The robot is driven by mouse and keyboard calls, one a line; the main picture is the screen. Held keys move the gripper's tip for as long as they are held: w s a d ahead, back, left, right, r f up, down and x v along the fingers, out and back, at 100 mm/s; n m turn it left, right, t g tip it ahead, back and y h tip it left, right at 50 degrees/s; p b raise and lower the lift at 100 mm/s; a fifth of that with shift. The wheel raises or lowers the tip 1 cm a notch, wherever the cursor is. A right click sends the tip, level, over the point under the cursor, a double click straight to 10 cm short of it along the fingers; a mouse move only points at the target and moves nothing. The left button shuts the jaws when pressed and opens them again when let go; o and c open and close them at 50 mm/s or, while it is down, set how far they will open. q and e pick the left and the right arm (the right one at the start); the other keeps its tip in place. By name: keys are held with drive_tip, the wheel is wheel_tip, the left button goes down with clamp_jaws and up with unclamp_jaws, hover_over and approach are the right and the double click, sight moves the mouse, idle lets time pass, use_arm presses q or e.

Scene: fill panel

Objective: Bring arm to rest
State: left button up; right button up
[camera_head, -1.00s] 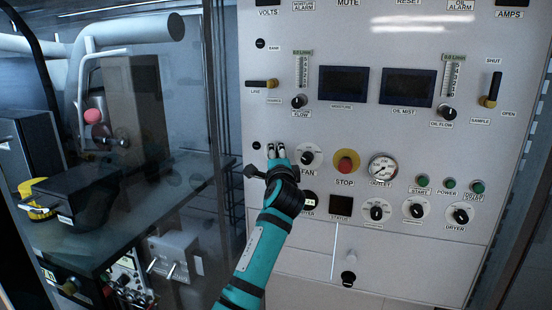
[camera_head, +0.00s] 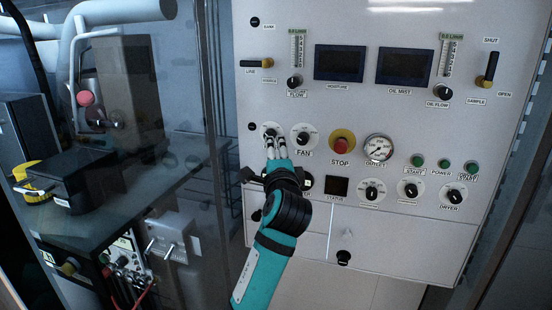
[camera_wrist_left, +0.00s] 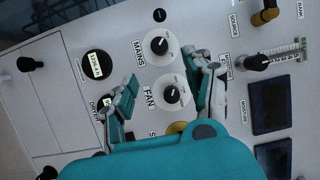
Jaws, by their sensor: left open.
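My left gripper (camera_head: 275,148) is in front of the control panel (camera_head: 400,225), with its fingertips just below the MAINS knob (camera_head: 270,130) in the head view. In the left wrist view the gripper's fingers (camera_wrist_left: 165,85) are spread and hold nothing. The MAINS knob (camera_wrist_left: 158,46) and the FAN knob (camera_wrist_left: 171,94) show between and beyond the fingers, and both knobs are uncovered. The FAN knob (camera_head: 304,138) is right of the fingertips in the head view. How far the fingertips are from the panel is hard to tell. My right gripper is not in view.
A red STOP button (camera_head: 341,145), a gauge (camera_head: 379,148) and more knobs (camera_head: 372,191) are right of the gripper. A glass pane (camera_head: 205,160) and dark equipment (camera_head: 85,180) stand left of the panel. Floor shows below the panel.

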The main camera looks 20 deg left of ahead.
use_arm(q)
drive_tip(key=shift+s+d+f, duration=0.1)
drive_tip(key=shift+s+d, duration=0.15)
drive_tip(key=shift+s, duration=0.35)
drive_tip(key=shift+f, duration=0.1)
